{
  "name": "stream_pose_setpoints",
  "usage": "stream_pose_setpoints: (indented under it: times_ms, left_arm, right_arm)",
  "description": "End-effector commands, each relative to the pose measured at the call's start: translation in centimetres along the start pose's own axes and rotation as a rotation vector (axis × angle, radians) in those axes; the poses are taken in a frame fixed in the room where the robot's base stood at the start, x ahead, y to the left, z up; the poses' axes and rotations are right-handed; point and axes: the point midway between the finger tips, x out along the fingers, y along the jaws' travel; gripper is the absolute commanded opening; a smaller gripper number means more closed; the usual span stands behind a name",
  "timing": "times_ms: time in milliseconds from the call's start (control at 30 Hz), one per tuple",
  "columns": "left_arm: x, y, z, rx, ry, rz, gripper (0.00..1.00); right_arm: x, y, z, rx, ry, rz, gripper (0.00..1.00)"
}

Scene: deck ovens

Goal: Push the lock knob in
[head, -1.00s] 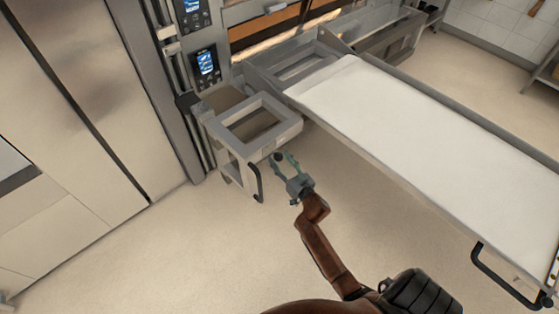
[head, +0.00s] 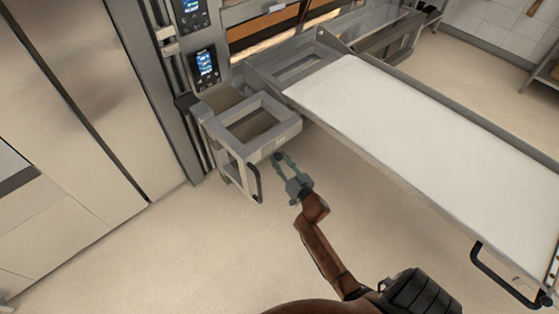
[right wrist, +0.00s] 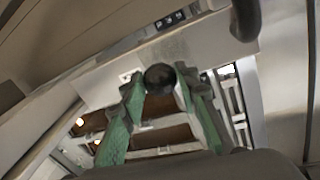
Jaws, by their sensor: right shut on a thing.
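The lock knob (right wrist: 160,78) is a round black knob on the side of a grey metal frame (head: 270,148). In the right wrist view it sits between the two green-padded fingers of my right gripper (right wrist: 160,90). In the head view my right gripper (head: 278,158) is at the frame's right side, shut on the knob, and the fingers cover most of it. How far the knob stands out cannot be told. My left gripper is not in view.
A black handle (head: 255,183) hangs on the frame's front. A long loader with a white belt (head: 400,130) extends to the right. Oven control panels (head: 206,63) are behind. Steel doors (head: 90,100) stand on the left. The floor (head: 180,260) in front is clear.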

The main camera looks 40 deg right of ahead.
Motion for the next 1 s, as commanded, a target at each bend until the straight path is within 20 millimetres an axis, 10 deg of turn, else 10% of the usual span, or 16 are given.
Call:
stream_pose_setpoints:
  times_ms: [633, 667, 1000]
  left_arm:
    - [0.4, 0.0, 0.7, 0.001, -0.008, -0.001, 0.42]
    - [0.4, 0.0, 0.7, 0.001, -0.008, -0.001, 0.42]
    - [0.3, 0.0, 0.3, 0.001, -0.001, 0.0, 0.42]
  right_arm:
    - [2.7, -0.6, 0.1, -0.001, 0.0, -0.001, 0.0]
    - [2.7, -0.6, 0.1, -0.001, 0.0, -0.001, 0.3]
    - [2.5, -0.5, 0.1, 0.0, 0.0, 0.001, 0.47]
